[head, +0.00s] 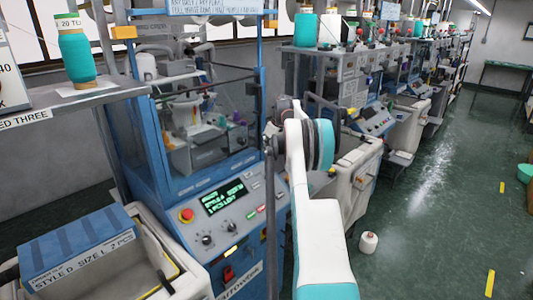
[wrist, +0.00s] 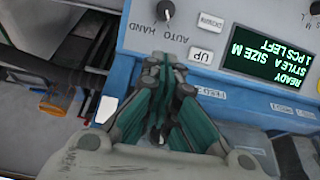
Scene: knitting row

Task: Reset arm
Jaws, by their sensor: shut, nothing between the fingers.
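My white and teal arm (head: 318,205) rises in the middle of the head view, in front of the blue knitting machine (head: 130,115). My gripper (wrist: 167,78) shows in the wrist view with its dark green fingers together and nothing between them. Its tips overlap the lower edge of the machine's control panel (wrist: 140,42) in that picture; I cannot tell the gap. The panel's screen (head: 225,199) has green text, and the screen also shows in the wrist view (wrist: 268,50), reading ready, style A, size M. In the head view the gripper is hidden or not clear.
A teal yarn cone (head: 76,58) sits on the shelf (head: 70,103). More machines line the row behind. A white cone (head: 368,242) is on the green floor (head: 430,220), which is mostly clear at right.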

